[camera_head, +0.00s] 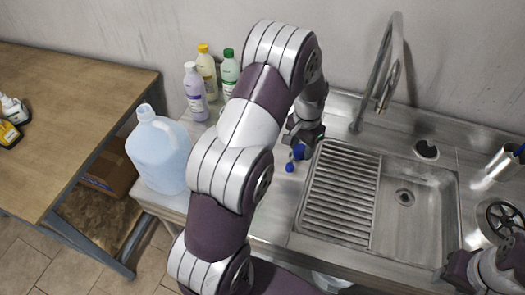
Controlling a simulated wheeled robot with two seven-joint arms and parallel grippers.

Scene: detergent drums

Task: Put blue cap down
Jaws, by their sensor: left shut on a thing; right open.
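My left gripper (298,147) is at the left end of the sink counter, pointing down and shut on the blue cap (299,153). A small blue piece (290,167) shows just below and left of it; I cannot tell if it is part of the same cap. Whether the cap touches the counter is unclear. The large pale blue jug (160,150) stands upright to the left with an open-looking neck. My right gripper (458,268) is at the lower right over the sink's front edge, open, its fingers partly unclear.
Purple (195,92), yellow-capped (206,70) and green-capped (229,72) bottles stand by the wall. The steel sink (425,225) has a ribbed drainboard (342,195) and a tall faucet (393,60). A wooden table (75,100) is at left. My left arm hides the counter's middle.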

